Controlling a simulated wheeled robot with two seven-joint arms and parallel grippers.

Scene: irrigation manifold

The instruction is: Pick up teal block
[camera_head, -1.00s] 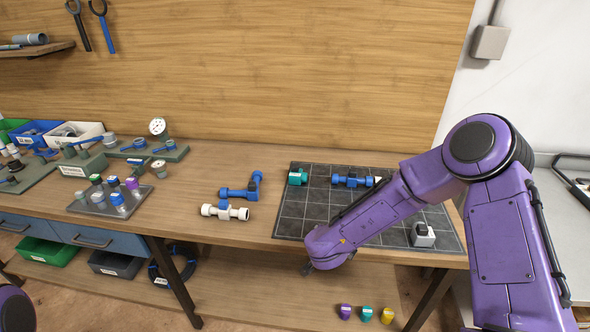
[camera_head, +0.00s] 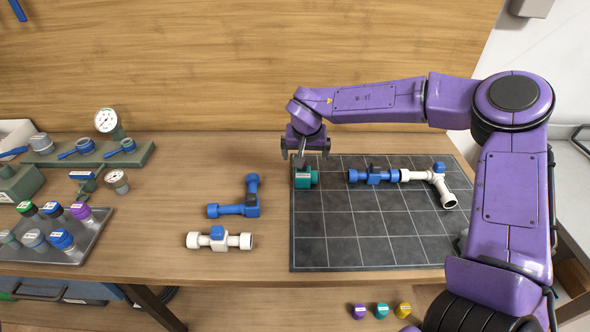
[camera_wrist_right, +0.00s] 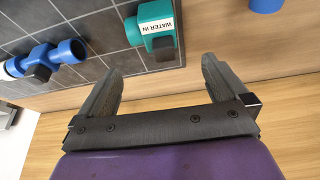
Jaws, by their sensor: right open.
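The teal block (camera_head: 303,181) sits at the left back edge of the dark grid mat (camera_head: 350,235). In the right wrist view the teal block (camera_wrist_right: 147,11) bears a "WATER IN" label and has a dark part at its side. My right gripper (camera_head: 305,152) is open and empty, pointing down just above and behind the block. In the right wrist view the open fingers of the gripper (camera_wrist_right: 163,66) are apart, with the block ahead of the gap and not between them. My left gripper is out of view.
A blue and white pipe run (camera_head: 385,176) lies right of the block on the mat. A blue elbow pipe (camera_head: 240,205) and a white pipe with a blue valve (camera_head: 217,240) lie left of the mat. A tray of capped parts (camera_head: 60,240) stands further left.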

